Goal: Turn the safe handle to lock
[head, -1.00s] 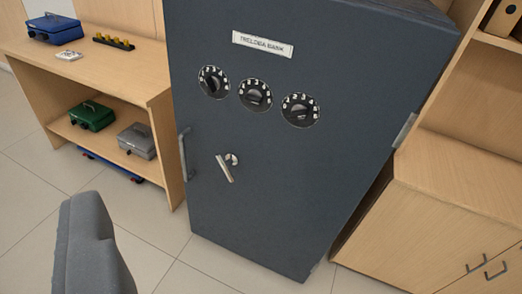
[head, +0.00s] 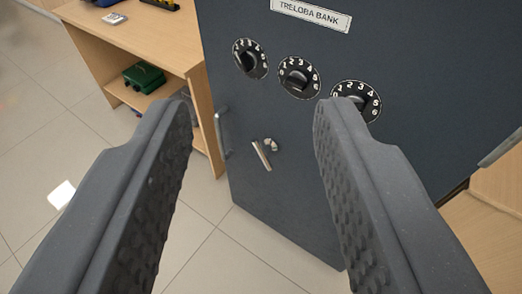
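The dark blue-grey safe (head: 270,205) fills the middle and right, with a "TRELOBA BANK" label (head: 311,14) at its top. Three black numbered dials are on the door: left (head: 250,58), middle (head: 298,77) and right (head: 355,101); a finger covers part of the right one. A vertical grey pull bar (head: 222,133) is at the door's left edge. My gripper (head: 252,108) is open and empty, its fingers either side of the lever in the picture, apart from it.
A wooden shelf unit (head: 130,45) stands left of the safe, with a green cash box (head: 144,76) on its lower shelf. Wooden furniture (head: 492,205) stands at the right.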

